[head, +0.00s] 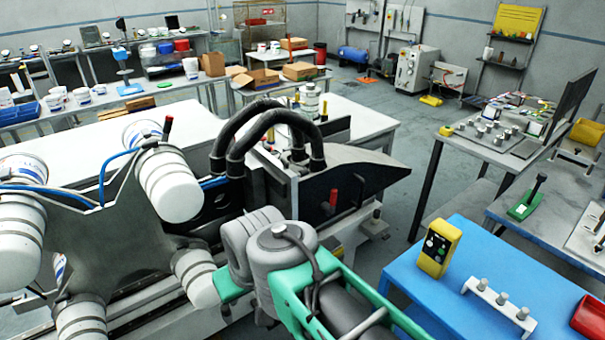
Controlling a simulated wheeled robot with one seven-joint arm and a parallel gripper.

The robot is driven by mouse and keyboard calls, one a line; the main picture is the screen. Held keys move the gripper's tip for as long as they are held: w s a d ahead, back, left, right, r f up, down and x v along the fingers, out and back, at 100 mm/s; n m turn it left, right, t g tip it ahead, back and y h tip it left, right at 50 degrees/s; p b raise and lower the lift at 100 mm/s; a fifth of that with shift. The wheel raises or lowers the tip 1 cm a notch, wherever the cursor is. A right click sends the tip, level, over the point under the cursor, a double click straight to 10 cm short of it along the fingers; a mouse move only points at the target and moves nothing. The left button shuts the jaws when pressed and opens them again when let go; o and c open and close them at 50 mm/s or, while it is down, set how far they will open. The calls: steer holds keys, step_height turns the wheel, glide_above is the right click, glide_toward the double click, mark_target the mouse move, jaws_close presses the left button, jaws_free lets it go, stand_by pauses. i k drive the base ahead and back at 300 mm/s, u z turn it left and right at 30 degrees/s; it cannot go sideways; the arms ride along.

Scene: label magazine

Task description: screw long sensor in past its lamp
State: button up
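A white rack (496,308) stands on the blue table at the lower right and carries three short grey cylindrical pieces (502,298). They may be sensors, but I cannot tell which is the long one. A yellow box (438,248) with a green light and dark round buttons stands upright behind the rack, to its left. The machine with white rollers (170,182) and dark curved hoses (265,125) fills the left and middle. No sensor socket or lamp on it can be made out. My green and grey arm crosses the bottom middle; my gripper is not in view.
A red tray (591,317) sits at the right edge of the blue table (405,281). Grey floor (408,190) lies open between the machine and the right-hand tables.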

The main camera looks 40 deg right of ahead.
mark_target(301, 173)
steer(key=k, duration=0.5)
steer(key=z, duration=1.4)
steer(key=i, duration=0.65)
steer(key=u, duration=2)
